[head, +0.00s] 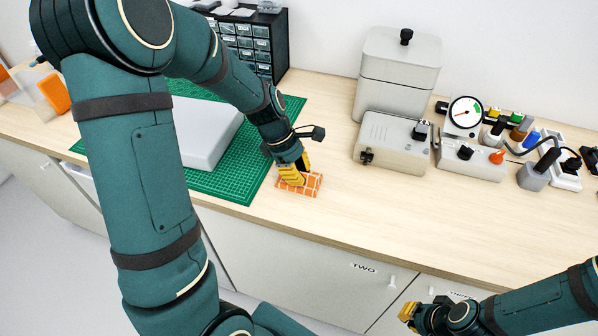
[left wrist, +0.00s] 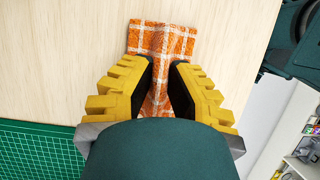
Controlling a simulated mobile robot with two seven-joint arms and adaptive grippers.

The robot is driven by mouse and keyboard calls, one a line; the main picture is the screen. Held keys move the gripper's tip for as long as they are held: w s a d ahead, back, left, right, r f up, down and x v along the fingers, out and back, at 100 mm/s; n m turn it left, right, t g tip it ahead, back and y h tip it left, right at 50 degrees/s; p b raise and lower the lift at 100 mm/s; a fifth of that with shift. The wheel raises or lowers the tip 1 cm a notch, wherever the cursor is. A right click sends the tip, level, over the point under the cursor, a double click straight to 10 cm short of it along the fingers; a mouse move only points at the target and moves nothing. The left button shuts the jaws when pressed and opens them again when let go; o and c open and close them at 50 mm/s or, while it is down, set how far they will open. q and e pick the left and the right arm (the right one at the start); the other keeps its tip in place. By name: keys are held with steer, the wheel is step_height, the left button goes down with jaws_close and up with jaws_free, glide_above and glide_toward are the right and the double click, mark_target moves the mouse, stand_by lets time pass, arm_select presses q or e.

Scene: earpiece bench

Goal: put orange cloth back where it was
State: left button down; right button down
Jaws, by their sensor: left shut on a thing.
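The orange cloth (head: 311,185) has a white check pattern and lies on the wooden bench, near its front edge and just right of the green mat. My left gripper (head: 297,176) reaches down onto it. In the left wrist view, the yellow fingers of my left gripper (left wrist: 160,80) are on either side of a bunched fold of the cloth (left wrist: 163,38), shut on it. The far part of the cloth lies spread out on the wood. My right gripper (head: 410,314) is at the lower right, in front of the bench; its finger gap is not clear.
A green cutting mat (head: 240,180) with a grey slab (head: 205,135) lies left of the cloth. A grey box device (head: 392,143), a lidded canister (head: 398,75) and a gauge unit (head: 466,112) stand to the right. Bare wood (head: 325,120) lies behind the cloth.

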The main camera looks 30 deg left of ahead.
arm_select(q)
steer(key=c, duration=1)
jaws_free()
steer(key=shift+c, duration=0.2)
steer(key=shift+r, duration=0.3)
steer(key=p+v, duration=0.3)
steer(key=v, duration=0.7)
steer(key=shift+a+r, duration=0.15)
steer(key=shift+s+a+r, duration=0.1)
steer(key=shift+a+r, duration=0.15)
steer(key=shift+r, duration=0.4)
